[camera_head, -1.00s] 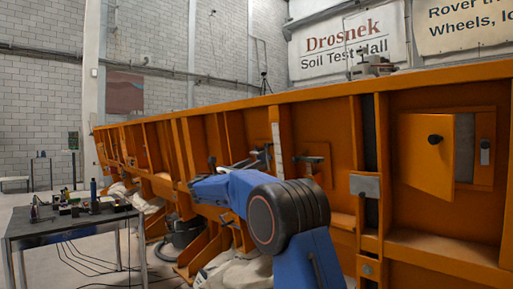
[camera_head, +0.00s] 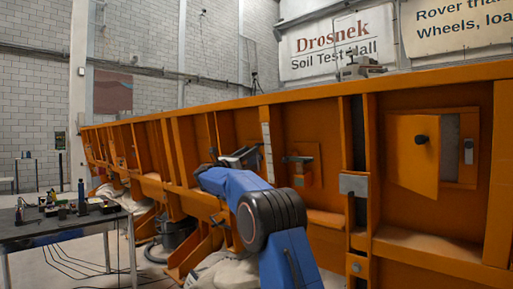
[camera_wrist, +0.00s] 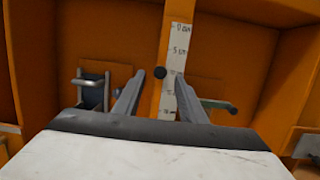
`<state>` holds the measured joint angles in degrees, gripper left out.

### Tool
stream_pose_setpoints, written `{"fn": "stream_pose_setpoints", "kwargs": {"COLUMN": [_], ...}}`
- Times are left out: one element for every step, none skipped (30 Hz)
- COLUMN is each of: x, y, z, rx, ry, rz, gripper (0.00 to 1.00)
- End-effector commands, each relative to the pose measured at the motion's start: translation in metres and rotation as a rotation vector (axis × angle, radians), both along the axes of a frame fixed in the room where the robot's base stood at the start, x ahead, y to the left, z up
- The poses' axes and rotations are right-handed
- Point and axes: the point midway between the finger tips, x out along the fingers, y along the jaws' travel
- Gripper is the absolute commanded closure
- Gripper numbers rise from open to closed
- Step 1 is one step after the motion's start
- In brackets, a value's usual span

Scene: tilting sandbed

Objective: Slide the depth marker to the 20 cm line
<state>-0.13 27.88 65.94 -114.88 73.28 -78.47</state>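A white scale strip (camera_wrist: 178,55) with black marks runs down an orange post in the wrist view. Labels near its top seem to read 0 cm and 5 cm; lower ones are too small to read. A round black knob (camera_wrist: 160,73), which looks like the depth marker, sits at the strip's left edge below the 5 cm label. My gripper (camera_wrist: 162,77) is open, with one finger left of the knob and strip and the other to the right. Whether it touches the knob I cannot tell. In the head view the strip (camera_head: 267,140) stands just right of my gripper.
A metal handle (camera_wrist: 88,82) is on the panel left of the post. A lever with a dark knob (camera_wrist: 232,110) is at right. The orange sandbed wall (camera_head: 440,225) has ribs and an open hatch door (camera_head: 412,165). A dark table (camera_head: 60,228) with tools stands at left.

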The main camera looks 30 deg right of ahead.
Motion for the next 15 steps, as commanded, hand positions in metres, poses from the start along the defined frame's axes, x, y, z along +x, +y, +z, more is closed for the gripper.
{"fn": "stream_pose_setpoints", "kwargs": {"x": [0.002,0.004,0.007,0.008,0.009,0.011,0.012,0.014,0.015,0.016,0.017,0.018,0.019,0.019,0.019], "y": [-0.01,-0.014,-0.019,-0.024,-0.028,-0.033,-0.036,-0.039,-0.043,-0.045,-0.047,-0.05,-0.051,-0.053,-0.054], "z": [0.003,0.005,0.007,0.009,0.011,0.013,0.015,0.017,0.018,0.019,0.02,0.021,0.021,0.022,0.023], "rx": [0.0,0.001,0.0,0.0,0.0,0.0,0.0,0.001,0.002,0.002,0.001,0.001,0.001,0.001,0.001], "ry": [-0.002,-0.002,-0.001,-0.001,-0.001,0.0,-0.001,-0.002,-0.001,-0.001,-0.002,0.0,0.0,0.001,0.001], "rz": [-0.004,-0.002,-0.002,-0.002,-0.003,-0.003,-0.002,-0.001,-0.001,-0.001,-0.001,-0.001,-0.001,0.0,0.0], "gripper": [0.62,0.62,0.62,0.62,0.62,0.62,0.62,0.62,0.62,0.62,0.62,0.62,0.62,0.62,0.62]}}
